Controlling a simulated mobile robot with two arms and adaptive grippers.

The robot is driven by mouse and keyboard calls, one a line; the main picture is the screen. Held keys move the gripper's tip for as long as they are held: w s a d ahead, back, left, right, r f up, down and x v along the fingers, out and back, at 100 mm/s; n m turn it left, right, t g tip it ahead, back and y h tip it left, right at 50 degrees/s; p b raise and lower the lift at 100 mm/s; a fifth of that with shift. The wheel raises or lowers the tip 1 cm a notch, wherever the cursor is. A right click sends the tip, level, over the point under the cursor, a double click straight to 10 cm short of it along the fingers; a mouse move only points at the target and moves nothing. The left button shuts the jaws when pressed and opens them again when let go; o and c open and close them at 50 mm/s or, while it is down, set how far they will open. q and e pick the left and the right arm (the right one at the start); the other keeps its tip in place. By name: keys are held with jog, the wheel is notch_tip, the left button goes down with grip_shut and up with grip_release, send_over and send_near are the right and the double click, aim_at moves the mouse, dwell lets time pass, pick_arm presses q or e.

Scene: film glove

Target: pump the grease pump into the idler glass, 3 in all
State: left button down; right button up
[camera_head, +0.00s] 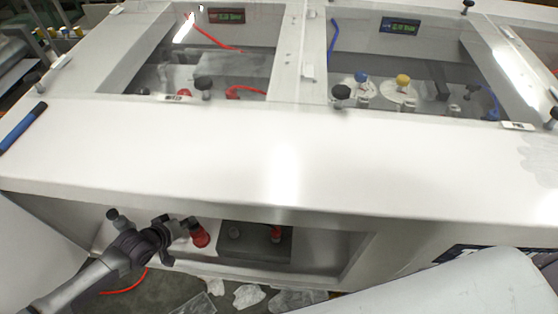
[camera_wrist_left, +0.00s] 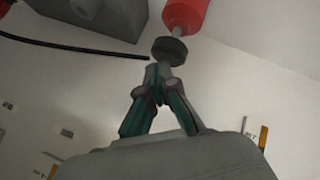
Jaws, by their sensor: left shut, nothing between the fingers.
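A red cylinder (camera_head: 200,237), which looks like the grease pump, stands in the recess under the white bench. The left wrist view shows the red body (camera_wrist_left: 186,14) with a dark round disc (camera_wrist_left: 169,50) and a short grey stem at its end. My left gripper (camera_head: 186,226) is just left of the red cylinder. In the wrist view its fingertips (camera_wrist_left: 158,78) are shut and empty, close to the stem; I cannot tell whether they touch it. I cannot make out the idler glass for certain. My right gripper is not in view.
A dark grey box (camera_head: 254,243) stands right of the red cylinder, with a small red-topped part (camera_head: 276,233) on it. The bench front (camera_head: 280,155) overhangs the recess. Glazed compartments (camera_head: 400,80) lie behind. Crumpled clear film (camera_head: 248,296) lies below.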

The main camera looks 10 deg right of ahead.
pick_arm(q)
jog(key=shift+r, duration=0.35)
notch_tip(320, 180, up, 6)
jog(key=p, duration=0.6)
jog(key=shift+r, duration=0.15)
dwell(1.0)
dwell(0.6)
